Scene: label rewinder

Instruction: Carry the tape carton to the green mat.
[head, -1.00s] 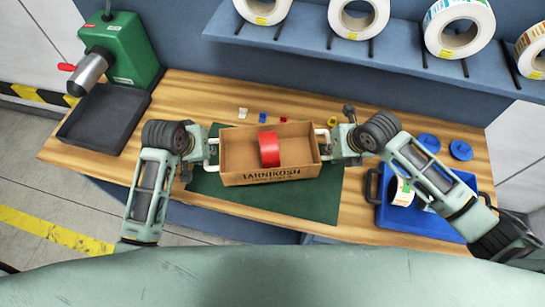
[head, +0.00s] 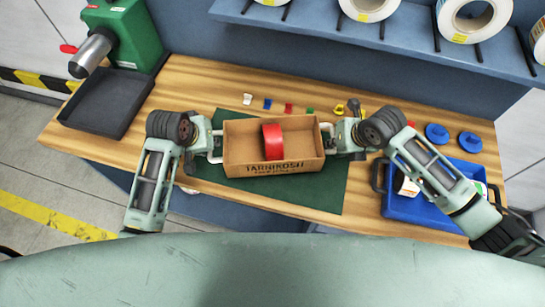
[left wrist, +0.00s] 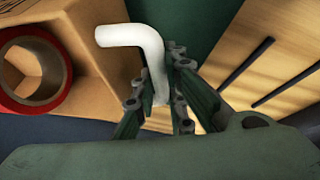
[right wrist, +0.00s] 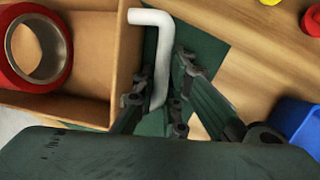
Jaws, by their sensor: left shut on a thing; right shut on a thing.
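The tape carton (head: 270,168) is an open brown box with a red tape roll (head: 272,141) inside. It looks level over the green mat (head: 325,190), which shows around it. Whether its base touches the mat is hidden. My left gripper (head: 211,142) is shut on the carton's left white handle, clear in the left wrist view (left wrist: 135,38). My right gripper (head: 334,138) is shut on the right white handle, clear in the right wrist view (right wrist: 150,19).
A green machine (head: 125,35) and black tray (head: 105,103) are at the left. A blue bin (head: 410,208) and blue discs (head: 437,133) are at the right. Several small coloured pieces lie behind the mat. A shelf (head: 400,40) with label rolls is above.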

